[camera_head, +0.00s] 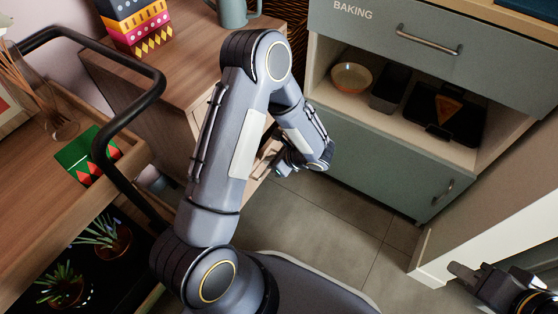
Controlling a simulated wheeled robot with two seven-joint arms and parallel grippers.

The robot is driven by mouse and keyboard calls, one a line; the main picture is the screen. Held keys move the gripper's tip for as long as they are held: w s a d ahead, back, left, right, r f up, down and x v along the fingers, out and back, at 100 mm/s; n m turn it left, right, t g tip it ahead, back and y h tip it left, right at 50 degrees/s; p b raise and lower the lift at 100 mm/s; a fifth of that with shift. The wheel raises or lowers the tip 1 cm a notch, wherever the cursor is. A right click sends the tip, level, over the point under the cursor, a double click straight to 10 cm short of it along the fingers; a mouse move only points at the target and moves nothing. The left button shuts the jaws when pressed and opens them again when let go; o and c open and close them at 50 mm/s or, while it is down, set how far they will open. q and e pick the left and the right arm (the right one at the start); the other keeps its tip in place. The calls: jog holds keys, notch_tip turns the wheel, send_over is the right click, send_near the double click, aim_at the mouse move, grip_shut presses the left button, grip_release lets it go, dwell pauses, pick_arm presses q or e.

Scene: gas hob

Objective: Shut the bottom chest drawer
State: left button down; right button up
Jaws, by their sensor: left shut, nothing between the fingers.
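The wooden chest (190,85) stands at the upper left, with its front turned toward the floor. My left arm crosses in front of it and hides most of that front. A small wooden part (257,172) shows low down beside the arm. It looks like part of a low drawer, but how far it stands open cannot be told. My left gripper (284,169) is low by this part, shut and empty, partly hidden by its own wrist. Whether it touches the wood cannot be told. My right gripper (462,272) is at the lower right, away from the chest; its jaw opening is unclear.
A grey-green cabinet (370,165) with a BAKING drawer (385,35) and an open shelf stands to the right. A wooden cart (50,210) with a black rail (150,75) is at the left. A pale panel (490,225) stands at the right. Tiled floor (330,225) between is clear.

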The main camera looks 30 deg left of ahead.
pick_arm(q)
jog(key=shift+a+f, duration=0.45)
